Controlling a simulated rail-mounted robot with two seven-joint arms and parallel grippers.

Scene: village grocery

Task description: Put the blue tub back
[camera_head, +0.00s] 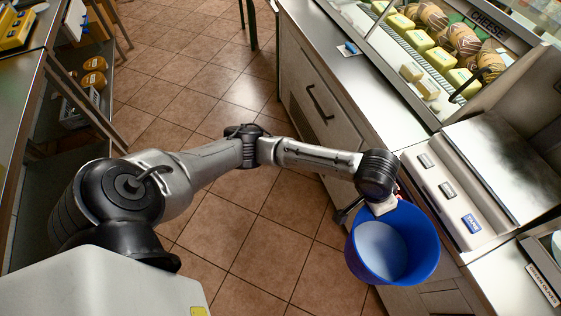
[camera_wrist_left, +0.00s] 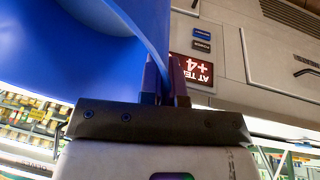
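The blue tub (camera_head: 420,262) is an open, empty-looking bucket with a pale bottom, seen from above in the head view beside the front edge of the counter. My left gripper (camera_head: 382,207) is at the tub's far rim. In the left wrist view, the fingers of this gripper (camera_wrist_left: 165,78) are closed on either side of the tub's wall, and the blue tub (camera_wrist_left: 105,65) fills the upper left. The tub appears held in the air; its underside and what lies directly below it are hidden. My right gripper is not in view.
A steel scale (camera_head: 470,195) with labelled buttons sits on the counter to the tub's right. A glass cheese case (camera_head: 440,60) stands behind it. Drawers (camera_head: 320,102) front the counter. The tiled floor (camera_head: 270,235) is open at left; shelving (camera_head: 95,75) stands far left.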

